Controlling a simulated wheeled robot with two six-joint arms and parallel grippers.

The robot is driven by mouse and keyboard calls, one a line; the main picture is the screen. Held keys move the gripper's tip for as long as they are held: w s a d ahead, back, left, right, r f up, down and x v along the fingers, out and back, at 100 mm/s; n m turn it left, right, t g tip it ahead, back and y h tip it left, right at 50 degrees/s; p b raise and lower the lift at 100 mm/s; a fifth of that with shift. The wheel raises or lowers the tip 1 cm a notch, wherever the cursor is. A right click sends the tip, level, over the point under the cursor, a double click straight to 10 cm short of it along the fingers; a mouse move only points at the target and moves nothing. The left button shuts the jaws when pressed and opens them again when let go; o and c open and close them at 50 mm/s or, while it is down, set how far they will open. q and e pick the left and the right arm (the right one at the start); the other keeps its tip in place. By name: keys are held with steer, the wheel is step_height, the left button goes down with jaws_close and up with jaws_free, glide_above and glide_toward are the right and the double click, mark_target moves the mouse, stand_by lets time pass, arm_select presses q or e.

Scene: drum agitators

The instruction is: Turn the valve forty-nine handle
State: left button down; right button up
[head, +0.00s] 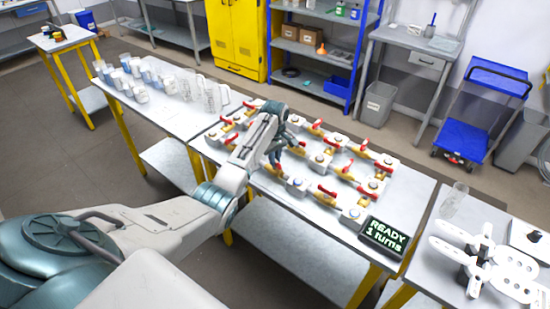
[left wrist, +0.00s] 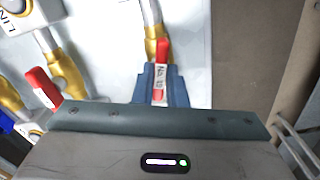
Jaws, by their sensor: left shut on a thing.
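A red valve handle (left wrist: 162,52) with a white label sits on a brass valve (left wrist: 155,32) in the left wrist view. The label starts with "No"; its number is too small to read surely. My left gripper (left wrist: 160,88) is shut on this handle, with a blue finger on each side of it. In the head view my left gripper (head: 276,158) reaches down among the valves, and its own wrist and fingers hide the held handle. My right gripper is not in view.
Another red handle (left wrist: 44,86) is close on the left in the left wrist view. Several red-handled valves cover the table (head: 415,200). A display (head: 383,238) reads "READY 1 turns". Clear beakers (head: 140,92) stand at left; white paddle parts (head: 480,262) lie at right.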

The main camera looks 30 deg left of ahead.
arm_select(q)
steer(key=m, duration=0.4)
steer(key=shift+m, duration=0.3)
steer(key=m, duration=0.2)
steer(key=shift+m, duration=0.4)
steer(key=m, duration=0.3)
steer(key=shift+m, duration=0.3)
steer(key=shift+w+r+m, duration=0.1)
steer(key=shift+m, duration=1.7)
steer(key=c, duration=1.5)
jaws_free()
steer(key=shift+o, duration=0.2)
